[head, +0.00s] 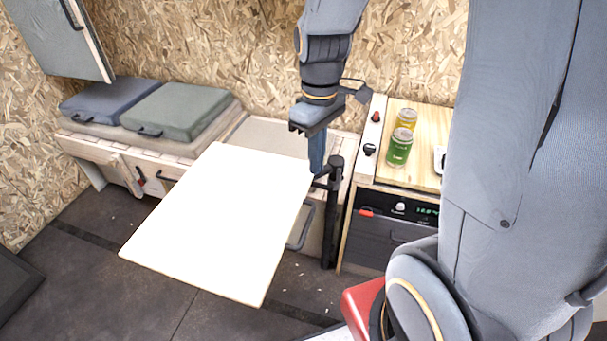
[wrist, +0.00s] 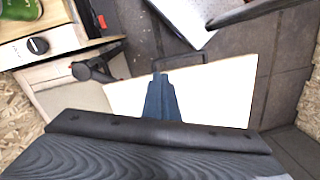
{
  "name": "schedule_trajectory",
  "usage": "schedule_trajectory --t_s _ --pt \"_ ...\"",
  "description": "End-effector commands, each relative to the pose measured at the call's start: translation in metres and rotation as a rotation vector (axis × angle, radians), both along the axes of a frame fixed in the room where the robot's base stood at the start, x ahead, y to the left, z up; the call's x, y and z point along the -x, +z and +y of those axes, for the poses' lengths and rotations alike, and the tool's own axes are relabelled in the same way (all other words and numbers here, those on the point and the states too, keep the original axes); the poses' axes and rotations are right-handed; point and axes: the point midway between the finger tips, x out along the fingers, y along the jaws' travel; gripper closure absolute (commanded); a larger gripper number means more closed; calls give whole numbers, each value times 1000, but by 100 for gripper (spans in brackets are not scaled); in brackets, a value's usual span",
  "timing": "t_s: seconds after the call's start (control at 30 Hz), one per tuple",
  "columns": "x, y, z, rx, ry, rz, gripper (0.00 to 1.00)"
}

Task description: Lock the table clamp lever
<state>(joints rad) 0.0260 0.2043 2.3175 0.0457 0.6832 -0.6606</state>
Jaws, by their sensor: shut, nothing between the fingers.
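The white table top (head: 225,215) stands out beside a black upright post (head: 332,220). A short dark piece (head: 321,184) runs from the upper post to the table's corner; I cannot tell whether it is the clamp lever. In the wrist view the post's dark head (wrist: 83,71) lies left of my fingers, beside the white table top (wrist: 225,90). My gripper (head: 317,170) points down, shut and empty, just left of the post top, at the table's corner. It also shows in the wrist view (wrist: 159,76), over the table's edge. I cannot tell whether it touches anything.
A cabinet (head: 385,232) with a wooden top stands right of the post. Green (head: 399,150) and yellow (head: 406,118) cans stand on it. A bench with cushions (head: 175,110) lies behind the table. A grey loop (head: 301,228) sits by the table's edge. Dark floor (head: 90,280) is open at left.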

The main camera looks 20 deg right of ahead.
Motion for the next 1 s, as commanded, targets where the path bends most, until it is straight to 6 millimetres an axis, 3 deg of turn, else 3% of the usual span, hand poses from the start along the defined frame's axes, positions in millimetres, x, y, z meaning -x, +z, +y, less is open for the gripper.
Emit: schedule_trajectory --t_s 0.2,0.6,0.8,1.0 --pt "-65 -22 -10 -71 485 28 100" --pt "-163 -83 -34 -260 1389 0 100" --pt "-192 -110 -43 -339 1724 -45 100" --pt "-202 -120 -46 -371 1867 -71 100"
